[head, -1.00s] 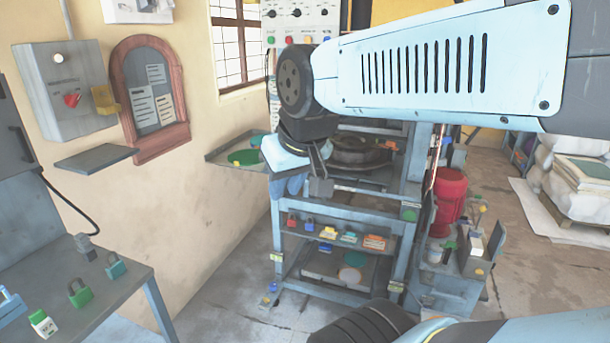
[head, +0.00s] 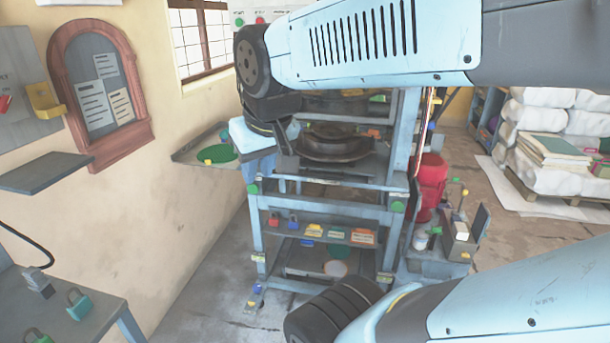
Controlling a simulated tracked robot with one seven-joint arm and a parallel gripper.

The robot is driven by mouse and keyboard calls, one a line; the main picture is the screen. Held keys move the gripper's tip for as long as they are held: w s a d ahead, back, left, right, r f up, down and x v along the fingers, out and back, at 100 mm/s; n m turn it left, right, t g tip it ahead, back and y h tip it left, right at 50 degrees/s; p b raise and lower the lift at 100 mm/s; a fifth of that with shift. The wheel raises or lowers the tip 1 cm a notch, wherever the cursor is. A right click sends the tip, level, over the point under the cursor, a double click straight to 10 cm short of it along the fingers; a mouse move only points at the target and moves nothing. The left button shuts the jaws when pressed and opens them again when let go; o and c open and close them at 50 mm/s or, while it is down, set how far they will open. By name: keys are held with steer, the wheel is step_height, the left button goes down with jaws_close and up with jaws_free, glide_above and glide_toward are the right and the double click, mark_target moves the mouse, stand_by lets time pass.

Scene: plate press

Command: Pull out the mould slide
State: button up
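The press frame (head: 258,232) is blue-grey and stands in the middle of the head view. A dark round mould (head: 335,148) lies level inside it, on what looks like the mould slide. A thin pale bar (head: 345,184) runs across the front, just below the mould. My gripper (head: 287,166) hangs at the left front of the mould, near the bar's left end. My wrist covers the press's upper left. The fingers are small and dark, so I cannot tell whether they are open, or whether they touch the slide.
A shelf with padlocks and coloured blocks (head: 330,233) is below the mould. A side tray with a green disc (head: 217,153) sticks out at left. A red canister (head: 430,180) and a tool cart (head: 448,245) stand close at right. A workbench (head: 75,310) is at lower left.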

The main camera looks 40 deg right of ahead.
steer(key=w+d+f+m+g+h, duration=0.1)
steer(key=w+d+f+g+h, duration=0.3)
steer(key=d, duration=0.3)
steer(key=w+d+f+m+g+h, duration=0.1)
steer(key=w+d+f+m+h, duration=0.15)
steer(key=w+d, duration=0.35)
steer(key=n+h, duration=0.3)
steer(key=h, duration=0.6)
glide_toward(323, 176)
steer(key=s+a+r, duration=0.5)
steer(key=s+r, duration=0.5)
steer(key=w+d+f+n+t+h, duration=0.15)
steer(key=w+f+n+t, duration=0.35)
steer(key=f, duration=0.7)
steer(key=shift+m, duration=0.35)
steer(key=x, duration=0.5)
steer(key=w+x, duration=0.1)
steer(key=x, duration=0.9)
steer(key=shift+w+a+f, duration=0.15)
steer(key=shift+a, duration=0.1)
jaws_close()
